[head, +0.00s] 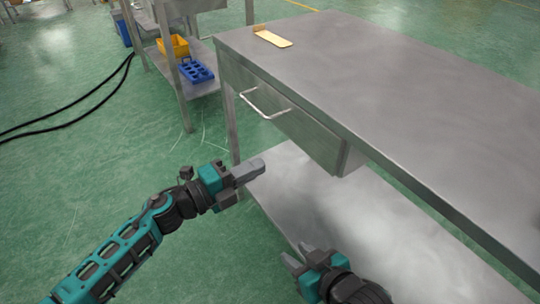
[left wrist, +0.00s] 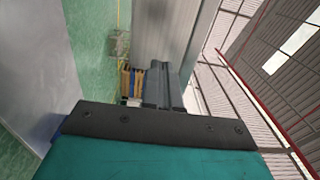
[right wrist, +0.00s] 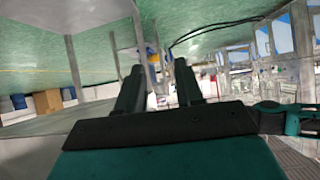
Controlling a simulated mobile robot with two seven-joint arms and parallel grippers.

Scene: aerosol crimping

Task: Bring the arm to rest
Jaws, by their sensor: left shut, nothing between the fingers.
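My left gripper (head: 256,170) is in front of the steel table, below its drawer. Its fingers are together with nothing between them; they also show pressed together in the left wrist view (left wrist: 163,84). My right gripper (head: 294,253) is lower and nearer, beside the table's lower shelf. Its fingers are apart and empty, and the gap between them shows in the right wrist view (right wrist: 160,85). Neither gripper holds anything.
The steel table (head: 400,85) has a drawer (head: 295,125) with a bar handle (head: 265,104) and a bare lower shelf (head: 340,215). A flat yellow piece (head: 272,39) lies on top. A side stand holds a yellow bin (head: 174,46) and blue rack (head: 196,71). Cables (head: 75,110) cross the floor.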

